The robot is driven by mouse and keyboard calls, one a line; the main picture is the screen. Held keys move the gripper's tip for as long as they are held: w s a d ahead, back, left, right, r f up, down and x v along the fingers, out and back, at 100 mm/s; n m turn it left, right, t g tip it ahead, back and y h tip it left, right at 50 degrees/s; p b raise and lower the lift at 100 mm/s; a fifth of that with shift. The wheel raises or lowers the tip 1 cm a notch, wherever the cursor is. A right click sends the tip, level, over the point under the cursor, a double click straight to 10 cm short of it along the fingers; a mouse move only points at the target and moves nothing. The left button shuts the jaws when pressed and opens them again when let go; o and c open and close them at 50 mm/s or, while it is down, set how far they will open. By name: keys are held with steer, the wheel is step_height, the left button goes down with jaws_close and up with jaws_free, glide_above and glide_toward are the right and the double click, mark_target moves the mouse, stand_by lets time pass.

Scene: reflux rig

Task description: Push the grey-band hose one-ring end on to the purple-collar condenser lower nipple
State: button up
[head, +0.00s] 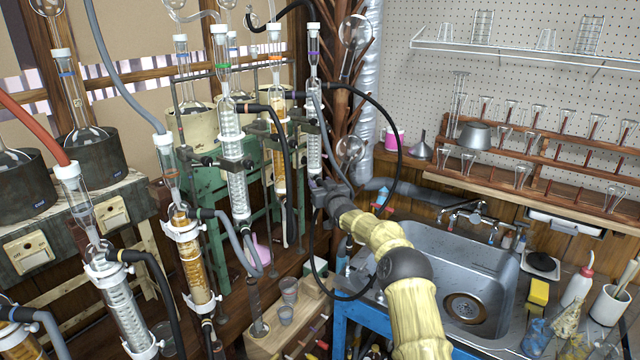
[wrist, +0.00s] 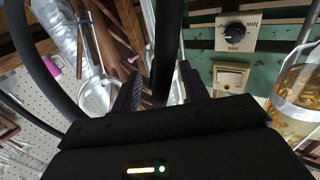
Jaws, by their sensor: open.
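The purple-collar condenser (head: 314,148) stands upright at the back centre of the head view, its purple collar (head: 313,53) near the top. My gripper (head: 322,193) is at its lower end and hides the lower nipple. In the wrist view my gripper (wrist: 160,92) is open, with a dark hose (wrist: 166,45) passing between the two fingers. I cannot see a grey band or ring mark on it, so I cannot tell which hose or end it is. A thin black hose (head: 401,150) loops wide around my wrist in the head view.
Other condensers with hoses stand to the left, including the green-collar one (head: 232,135) and an orange-collar one (head: 279,150). A green heater box (wrist: 200,75) is beside my fingers in the wrist view. The sink (head: 455,265) and wooden glassware rack (head: 540,160) are to the right.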

steer(key=shift+s, duration=0.15)
steer(key=b+v, duration=0.4)
steer(key=v, duration=1.3)
steer(key=shift+d, duration=0.1)
steer(key=s+d+m+g+h+p, duration=0.1)
steer(key=s+g+p, duration=0.4)
steer(key=s, duration=1.6)
steer(key=s+d+f+m+g+h+p, duration=0.1)
steer(key=s+g, duration=0.8)
steer(key=s, duration=1.2)
steer(key=d+m+h+p, duration=0.1)
steer(key=d+h+p, duration=0.1)
steer(key=h+p, duration=0.1)
steer(key=shift+d+f+g+p, duration=0.2)
steer(key=shift+f+g+p, duration=0.1)
steer(key=shift+p, duration=0.2)
steer(key=shift+w, duration=0.1)
steer(key=shift+c, duration=1)
